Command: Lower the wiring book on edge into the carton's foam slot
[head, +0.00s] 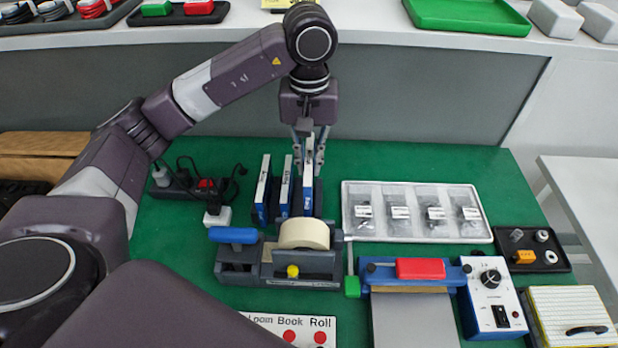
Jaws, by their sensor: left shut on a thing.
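My left gripper (308,150) points down at the back middle of the green mat and is shut on the top of a blue and white book (307,192). The book stands upright on edge at the right end of a short row. I cannot read its label, nor tell whether it touches the mat. Two similar books (263,192) and (286,188) stand just left of it, leaning slightly. A brown carton (45,143) with a dark interior, possibly foam, shows at the left edge. My arm hides part of it, and no slot can be made out. My right gripper is out of view.
A tape dispenser (240,262) stands in front of the books. A clear-lidded parts tray (415,240) lies to their right. A power strip with plugs (178,185) and black cable lies between carton and books. A sealer (415,275) and control box (492,300) fill the front right.

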